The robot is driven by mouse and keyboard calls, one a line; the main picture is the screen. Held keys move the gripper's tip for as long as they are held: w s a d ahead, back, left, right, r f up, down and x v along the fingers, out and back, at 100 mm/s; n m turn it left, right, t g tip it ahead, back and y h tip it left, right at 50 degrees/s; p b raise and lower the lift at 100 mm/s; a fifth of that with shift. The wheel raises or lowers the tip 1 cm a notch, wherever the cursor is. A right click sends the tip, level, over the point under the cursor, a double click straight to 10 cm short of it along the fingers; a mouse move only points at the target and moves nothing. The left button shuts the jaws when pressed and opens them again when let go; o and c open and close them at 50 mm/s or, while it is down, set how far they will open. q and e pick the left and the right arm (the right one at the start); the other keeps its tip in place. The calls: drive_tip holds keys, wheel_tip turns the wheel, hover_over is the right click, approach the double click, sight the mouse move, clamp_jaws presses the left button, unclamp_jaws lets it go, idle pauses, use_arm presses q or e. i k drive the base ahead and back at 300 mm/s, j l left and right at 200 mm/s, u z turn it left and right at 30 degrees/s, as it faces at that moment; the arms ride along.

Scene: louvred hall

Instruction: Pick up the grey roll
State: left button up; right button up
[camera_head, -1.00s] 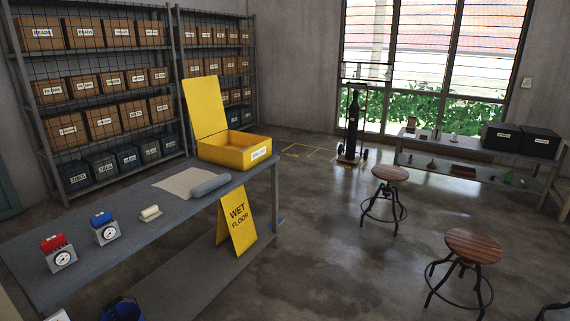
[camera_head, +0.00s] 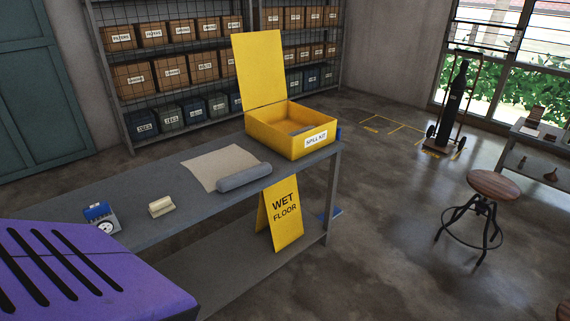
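The grey roll (camera_head: 244,177) lies on the grey table (camera_head: 172,219), along the front edge of a flat beige sheet (camera_head: 213,164). Neither of my grippers shows in the head view. A purple slotted body (camera_head: 80,275) fills the lower left corner and hides the near left part of the table.
A small blue-topped dial device (camera_head: 101,217) and a cream block (camera_head: 161,206) stand on the table left of the roll. A yellow wet floor sign (camera_head: 280,214) is below the table's front edge. A wooden stool (camera_head: 494,186) stands right; the floor between is clear.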

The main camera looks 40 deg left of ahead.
sight(226, 184)
drive_tip(key=i+u, duration=0.2)
drive_tip(key=i, duration=0.25)
drive_tip(key=i+l+u, duration=0.15)
drive_tip(key=i, duration=0.35)
drive_tip(key=i+l+u, duration=0.2)
drive_tip(key=i, duration=0.25)
drive_tip(key=i+u, duration=0.2)
drive_tip(key=u, duration=0.2)
drive_tip(key=i+u, duration=0.2)
drive_tip(key=u, duration=0.15)
drive_tip(key=i+u, duration=0.2)
drive_tip(key=u, duration=0.2)
drive_tip(key=i+l+u, duration=0.15)
drive_tip(key=u, duration=0.2)
